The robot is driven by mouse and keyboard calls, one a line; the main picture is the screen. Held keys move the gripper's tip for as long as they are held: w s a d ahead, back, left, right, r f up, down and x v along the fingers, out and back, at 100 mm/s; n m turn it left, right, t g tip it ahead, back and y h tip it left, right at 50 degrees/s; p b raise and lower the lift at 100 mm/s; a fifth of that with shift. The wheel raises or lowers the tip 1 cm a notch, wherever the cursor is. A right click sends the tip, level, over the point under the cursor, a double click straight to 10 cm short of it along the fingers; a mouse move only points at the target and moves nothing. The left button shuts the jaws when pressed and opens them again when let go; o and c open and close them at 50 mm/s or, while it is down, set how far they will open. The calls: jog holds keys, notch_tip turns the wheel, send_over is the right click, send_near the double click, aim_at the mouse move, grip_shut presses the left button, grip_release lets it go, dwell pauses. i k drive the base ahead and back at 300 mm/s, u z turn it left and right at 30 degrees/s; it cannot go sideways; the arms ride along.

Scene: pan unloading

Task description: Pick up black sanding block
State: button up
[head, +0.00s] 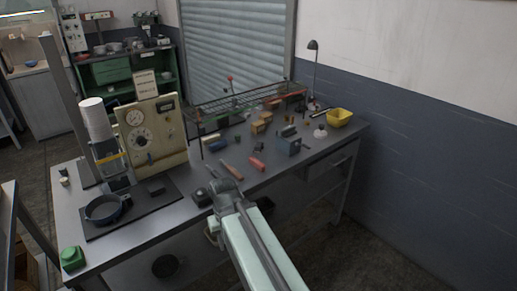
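A small dark block (156,189) lies on the dark mat (145,217), right of a dark round pan (105,210). Another small black block-like thing (201,198) lies on the grey workbench just left of my gripper. I cannot tell which of the two is the sanding block. The pan's inside is dark and shows no clear contents. My gripper (223,184) is over the front part of the bench, close beside the second dark thing and right of the mat. Its fingers are too small and dark to show whether they are open.
A beige machine with dials (150,132) stands behind the mat. A red-handled tool (231,170) and a red thing (257,164) lie beyond my gripper. A wire rack (245,98), small boxes and a yellow bin (340,117) fill the bench's right. A green thing (72,258) sits front left.

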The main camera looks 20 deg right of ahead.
aim_at(258, 146)
jog(key=u, duration=4.2)
jog(key=k, duration=2.55)
jog(key=z, duration=0.85)
